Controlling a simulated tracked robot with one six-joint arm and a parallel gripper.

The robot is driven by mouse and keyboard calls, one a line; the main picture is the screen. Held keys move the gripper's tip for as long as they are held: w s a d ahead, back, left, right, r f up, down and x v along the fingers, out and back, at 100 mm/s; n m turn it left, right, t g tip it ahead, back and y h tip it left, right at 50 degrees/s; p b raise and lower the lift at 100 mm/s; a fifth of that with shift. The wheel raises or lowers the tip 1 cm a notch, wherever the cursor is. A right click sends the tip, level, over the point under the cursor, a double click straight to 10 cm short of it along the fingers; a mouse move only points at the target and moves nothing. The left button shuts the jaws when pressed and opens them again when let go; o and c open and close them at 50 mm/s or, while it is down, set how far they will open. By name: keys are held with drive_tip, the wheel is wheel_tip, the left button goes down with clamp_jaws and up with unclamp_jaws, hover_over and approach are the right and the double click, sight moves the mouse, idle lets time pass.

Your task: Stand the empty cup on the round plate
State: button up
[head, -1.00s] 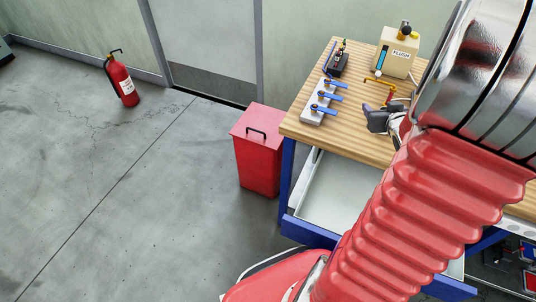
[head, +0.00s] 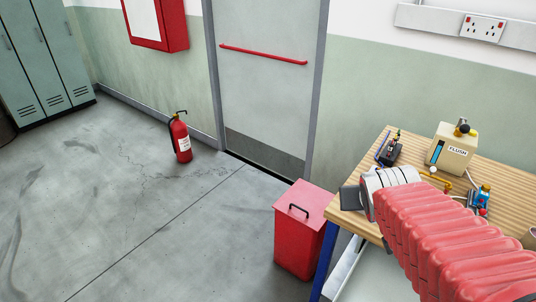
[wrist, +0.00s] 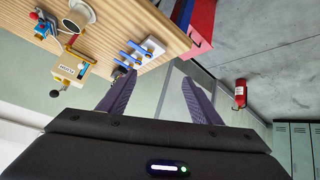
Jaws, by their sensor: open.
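My gripper (wrist: 158,77) is open in the wrist view, with nothing between its two dark fingers. In the head view my gripper (head: 352,198) shows as a dark shape at the bench's left edge, mostly hidden by my arm. A pale cup-like vessel (wrist: 82,11) with a round rim stands on the bench at the top of the wrist view, apart from my gripper. Part of a pale vessel (head: 531,239) shows at the right edge of the head view. I cannot tell what either holds.
The wooden bench (head: 386,152) holds a cream FLUSH canister (head: 452,147), a black valve block (head: 390,150), a yellow pipe and a blue-and-red fitting (head: 482,197). A red bin (head: 300,228) stands beside the bench. Open floor lies left.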

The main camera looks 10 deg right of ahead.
drive_tip(key=s+a+n+g+y, duration=0.1)
drive_tip(key=s+a+y, duration=0.1)
drive_tip(key=s+a, duration=0.3)
drive_tip(key=s+a+r+n+g+y, duration=0.1)
drive_tip(key=s+a, duration=0.4)
drive_tip(key=a, duration=0.7)
drive_tip(key=shift+n+y, duration=0.4)
drive_tip(key=shift+y, duration=0.2)
drive_tip(key=shift+s+r, duration=0.1)
